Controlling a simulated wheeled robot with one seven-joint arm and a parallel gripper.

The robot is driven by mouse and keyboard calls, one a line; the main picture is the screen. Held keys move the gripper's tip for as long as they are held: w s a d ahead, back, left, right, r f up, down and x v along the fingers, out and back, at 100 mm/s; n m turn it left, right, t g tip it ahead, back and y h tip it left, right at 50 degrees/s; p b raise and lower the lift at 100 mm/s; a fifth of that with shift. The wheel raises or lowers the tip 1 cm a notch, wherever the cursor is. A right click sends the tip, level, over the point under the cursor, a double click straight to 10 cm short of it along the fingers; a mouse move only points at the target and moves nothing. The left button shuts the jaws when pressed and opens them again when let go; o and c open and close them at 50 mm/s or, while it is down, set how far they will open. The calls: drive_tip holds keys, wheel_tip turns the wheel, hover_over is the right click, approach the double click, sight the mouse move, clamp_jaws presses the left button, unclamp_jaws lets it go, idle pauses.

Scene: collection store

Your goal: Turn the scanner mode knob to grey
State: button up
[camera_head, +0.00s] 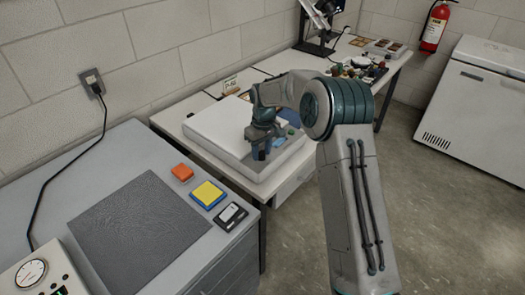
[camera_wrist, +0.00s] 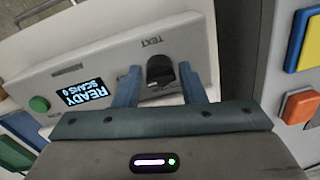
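The scanner (camera_head: 222,128) is a white flat-lidded box on the white table in the head view. Its front panel (camera_wrist: 100,72) fills much of the wrist view, upside down. The mode knob (camera_wrist: 160,70) is black, with the label TEXT beside it. Other mode labels cannot be read. My gripper (camera_wrist: 159,67) is at the panel with its two blue fingers on either side of the knob. Narrow gaps seem to show between fingers and knob, so it looks open. In the head view my gripper (camera_head: 262,154) hides the knob.
The panel has a display (camera_wrist: 84,92) reading READY, SCANS 0, and a green button (camera_wrist: 39,103). A grey cabinet (camera_head: 100,160) at left holds an orange block (camera_head: 182,172), a yellow-and-blue block (camera_head: 207,194) and a small black-and-white device (camera_head: 231,216). Open floor lies at right.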

sight(264, 151)
wheel_tip(264, 151, up, 14)
drive_tip(key=shift+w+d+f, duration=0.2)
drive_tip(key=shift+d, duration=0.1)
idle(0.3)
drive_tip(key=s+d+r+m+t, duration=0.1)
drive_tip(key=s+d+r+m, duration=0.1)
drive_tip(key=s+d, duration=0.45)
drive_tip(key=s+d+r+m+t, duration=0.1)
drive_tip(key=s+d+r+m, duration=0.15)
drive_tip(key=s, duration=0.65)
drive_tip(key=s+d+r+m, duration=0.1)
drive_tip(key=s+d+r, duration=0.1)
drive_tip(key=s+d, duration=0.45)
drive_tip(key=s+d+f+m, duration=0.1)
drive_tip(key=s+f, duration=0.1)
drive_tip(key=s, duration=0.4)
drive_tip(key=s+d+f+m+t, duration=0.1)
drive_tip(key=s+f+m, duration=0.1)
drive_tip(key=s, duration=0.4)
drive_tip(key=shift+s+d, duration=0.15)
drive_tip(key=shift+s, duration=0.2)
drive_tip(key=shift+c, duration=0.4)
